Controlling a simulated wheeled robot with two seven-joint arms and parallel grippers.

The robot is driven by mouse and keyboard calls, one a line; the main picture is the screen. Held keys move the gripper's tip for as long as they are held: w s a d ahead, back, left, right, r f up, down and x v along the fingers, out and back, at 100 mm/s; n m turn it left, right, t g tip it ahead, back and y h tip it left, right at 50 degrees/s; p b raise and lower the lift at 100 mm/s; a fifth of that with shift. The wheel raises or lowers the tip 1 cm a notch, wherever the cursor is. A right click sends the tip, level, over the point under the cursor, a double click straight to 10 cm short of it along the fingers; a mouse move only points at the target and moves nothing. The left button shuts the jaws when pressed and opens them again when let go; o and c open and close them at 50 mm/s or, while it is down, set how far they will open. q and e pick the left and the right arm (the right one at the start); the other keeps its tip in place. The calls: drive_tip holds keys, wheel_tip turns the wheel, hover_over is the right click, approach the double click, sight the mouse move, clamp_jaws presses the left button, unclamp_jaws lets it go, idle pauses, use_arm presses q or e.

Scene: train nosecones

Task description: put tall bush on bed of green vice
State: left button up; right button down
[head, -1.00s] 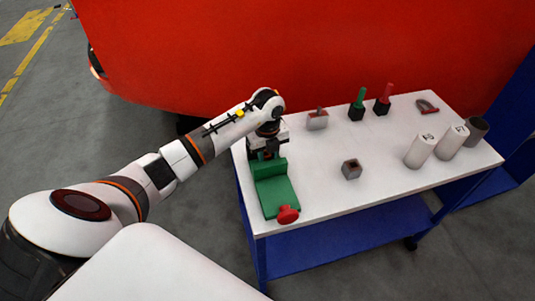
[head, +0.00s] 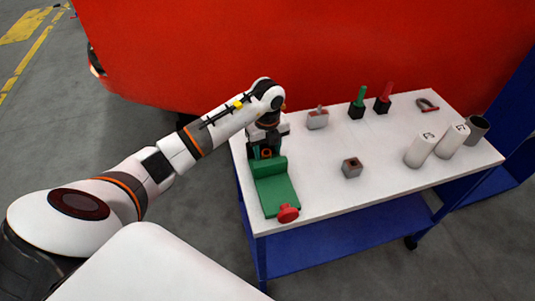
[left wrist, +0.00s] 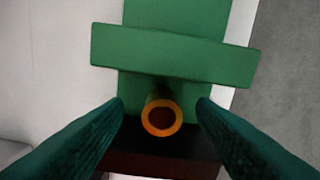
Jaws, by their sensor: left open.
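The green vice (head: 279,196) lies at the left end of the white table, with a red knob (head: 288,213) at its near end. Its raised green jaw (left wrist: 175,57) crosses the left wrist view. An orange-rimmed round tube (left wrist: 162,132), which I take as the tall bush, shows end-on with its dark hole facing the camera. It is on the vice bed behind the jaw; its lower part is hidden. My left gripper (left wrist: 161,104) is open, its two dark green fingers on either side of the bush with gaps. My right gripper is out of view.
A red body (head: 300,45) rises behind.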

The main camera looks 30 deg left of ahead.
use_arm(q)
wheel_tip(320, 180, up, 10)
drive_tip(key=b, duration=0.1)
drive_tip(key=shift+f, duration=0.15)
idle(0.5)
